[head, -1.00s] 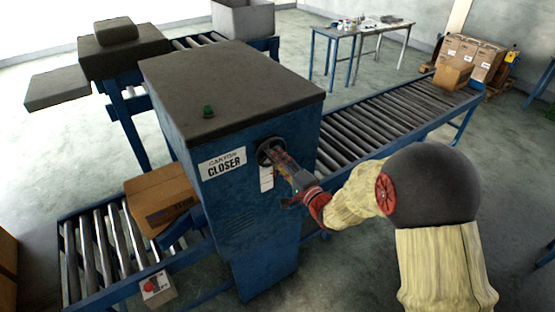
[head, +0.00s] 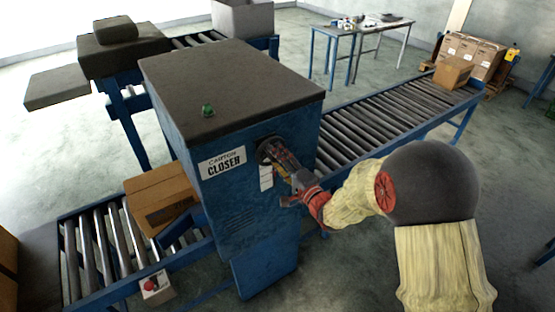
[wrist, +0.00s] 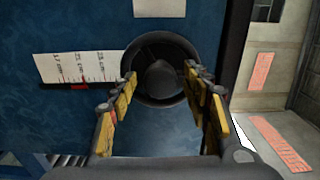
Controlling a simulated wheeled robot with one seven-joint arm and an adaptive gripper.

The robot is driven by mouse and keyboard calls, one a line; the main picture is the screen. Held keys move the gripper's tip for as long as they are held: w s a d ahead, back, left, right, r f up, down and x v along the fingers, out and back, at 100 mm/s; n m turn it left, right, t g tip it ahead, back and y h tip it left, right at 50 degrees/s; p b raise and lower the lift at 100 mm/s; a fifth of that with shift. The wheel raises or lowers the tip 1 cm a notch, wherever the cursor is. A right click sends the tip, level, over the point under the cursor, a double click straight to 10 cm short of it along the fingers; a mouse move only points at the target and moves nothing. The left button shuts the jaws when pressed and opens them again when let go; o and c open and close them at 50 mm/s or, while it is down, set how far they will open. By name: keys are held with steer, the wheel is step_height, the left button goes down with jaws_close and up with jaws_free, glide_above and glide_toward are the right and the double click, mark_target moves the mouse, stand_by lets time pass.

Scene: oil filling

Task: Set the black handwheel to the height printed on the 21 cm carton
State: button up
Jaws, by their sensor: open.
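The black handwheel (head: 268,150) is on the side face of the blue carton closer (head: 245,215), and it fills the upper middle of the wrist view (wrist: 163,72). My gripper (wrist: 161,76) is open, with one yellow-padded finger on each side of the wheel's lower part. Whether the pads touch the rim cannot be told. A white height scale (wrist: 82,68) lies beside the wheel, with a red pointer (wrist: 79,87) near its middle mark, which looks like 21 cm. A brown carton (head: 160,195) sits on the infeed rollers; its print is too small to read.
A roller conveyor (head: 385,125) leads away behind the closer and carries another carton (head: 453,73) at its far end. A red button box (head: 155,287) stands by the infeed. A work table (head: 370,28) and stacked cartons (head: 470,50) stand at the back. Open floor lies between.

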stand_by(0.3)
steer(key=v, duration=1.2)
